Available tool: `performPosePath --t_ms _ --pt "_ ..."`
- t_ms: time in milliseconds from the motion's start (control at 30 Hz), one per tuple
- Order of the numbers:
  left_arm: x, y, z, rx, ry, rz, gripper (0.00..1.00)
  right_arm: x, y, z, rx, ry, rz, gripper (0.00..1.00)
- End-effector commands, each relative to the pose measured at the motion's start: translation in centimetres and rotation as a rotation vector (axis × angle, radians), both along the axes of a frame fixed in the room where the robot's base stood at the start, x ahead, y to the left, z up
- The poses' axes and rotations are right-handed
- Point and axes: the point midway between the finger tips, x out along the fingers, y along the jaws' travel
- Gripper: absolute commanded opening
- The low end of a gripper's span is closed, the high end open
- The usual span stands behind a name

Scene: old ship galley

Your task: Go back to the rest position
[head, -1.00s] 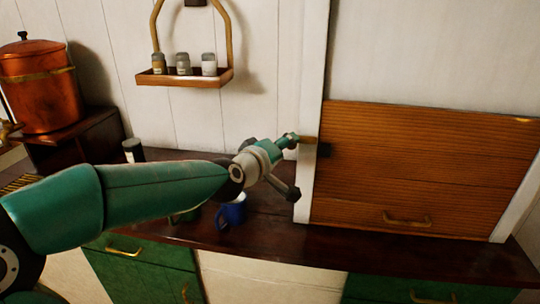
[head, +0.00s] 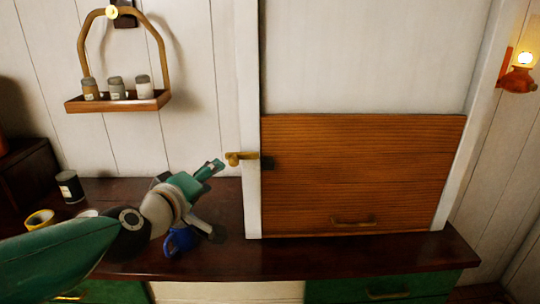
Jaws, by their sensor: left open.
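My left arm comes in from the lower left. Its left gripper (head: 212,201) is open and empty above the dark wooden counter (head: 300,258), its fingers spread one up and one down. It is left of and apart from the brass latch (head: 240,157) on the white post. A blue mug (head: 178,241) stands behind and below the gripper, partly hidden by it. The slatted wooden shutter (head: 360,172) is down to the counter. My right gripper is not in view.
A yellow mug (head: 39,219) and a dark, pale-labelled jar (head: 70,187) stand on the counter at left. A hanging shelf (head: 118,103) with three jars is on the wall above. A lit lamp (head: 519,76) hangs at right. The counter before the shutter is clear.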

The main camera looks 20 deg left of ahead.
Motion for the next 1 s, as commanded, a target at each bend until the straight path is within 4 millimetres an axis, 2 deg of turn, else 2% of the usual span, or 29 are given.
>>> performPosePath --t_ms 167,267,367,467,500,567,600,700,767,800,900,1000 --pt "0.4 -0.3 -1.1 0.007 0.023 -0.009 0.54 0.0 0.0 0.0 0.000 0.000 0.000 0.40" --pt "1.4 -1.0 -3.8 0.027 0.082 -0.033 0.54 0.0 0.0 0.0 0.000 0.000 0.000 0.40" --pt "2.7 -2.3 -8.7 0.063 0.181 -0.078 0.54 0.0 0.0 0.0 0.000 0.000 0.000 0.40" --pt "3.6 -4.3 -15.3 0.111 0.314 -0.151 0.54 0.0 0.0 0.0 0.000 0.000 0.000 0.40" --pt "3.6 -5.3 -18.2 0.130 0.371 -0.188 0.54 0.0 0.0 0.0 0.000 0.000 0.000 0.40" --pt "3.4 -6.7 -22.6 0.158 0.454 -0.244 0.54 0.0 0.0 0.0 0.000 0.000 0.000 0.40" --pt "3.0 -7.7 -25.3 0.175 0.506 -0.284 0.54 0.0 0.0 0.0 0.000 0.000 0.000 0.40" --pt "1.2 -10.2 -31.9 0.209 0.632 -0.389 0.54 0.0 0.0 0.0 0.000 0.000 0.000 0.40" --pt "-0.4 -11.7 -35.7 0.226 0.705 -0.459 0.54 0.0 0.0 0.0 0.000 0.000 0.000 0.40" --pt "-1.7 -12.8 -38.2 0.235 0.754 -0.509 0.54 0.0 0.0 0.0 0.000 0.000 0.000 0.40" --pt "-5.8 -15.6 -44.0 0.250 0.873 -0.645 0.54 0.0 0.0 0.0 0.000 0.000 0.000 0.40" --pt "-10.2 -18.0 -48.3 0.252 0.968 -0.774 0.54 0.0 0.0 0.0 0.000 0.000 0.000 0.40"
